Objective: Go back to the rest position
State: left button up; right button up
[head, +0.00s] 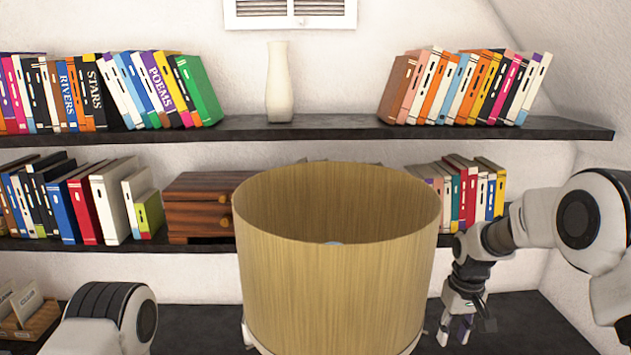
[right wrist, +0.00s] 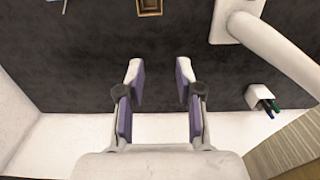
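My right gripper (head: 458,325) hangs at the right of the large wooden cylinder, above the dark lower surface. In the right wrist view the right gripper (right wrist: 160,75) has its two purple-padded fingers well apart, with nothing between them. Of my left arm only a white and black link shows at the lower left of the head view. Its gripper is out of the picture.
A large open-topped wooden cylinder (head: 330,275) fills the middle front and hides what is behind it. Dark shelves (head: 330,128) hold books and a white vase (head: 279,85). A white holder with pens (right wrist: 262,98) and a white curved tube (right wrist: 265,45) are near the right gripper.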

jog(key=s+a+f, duration=0.1)
jog(key=s+f, duration=0.3)
jog(key=f, duration=0.3)
jog(key=s+a+f, duration=0.2)
jog(key=s+f, duration=0.2)
jog(key=f, duration=0.4)
jog(key=s+f+m, duration=0.1)
jog(key=s+f, duration=0.4)
jog(key=s, duration=0.9)
jog(key=s+f, duration=0.5)
jog(key=s, duration=0.9)
pick_arm(q)
notch_tip(320, 180, down, 15)
jog(key=b, duration=1.5)
pick_arm(e)
notch_tip(320, 180, down, 15)
jog(key=shift+a, duration=0.45)
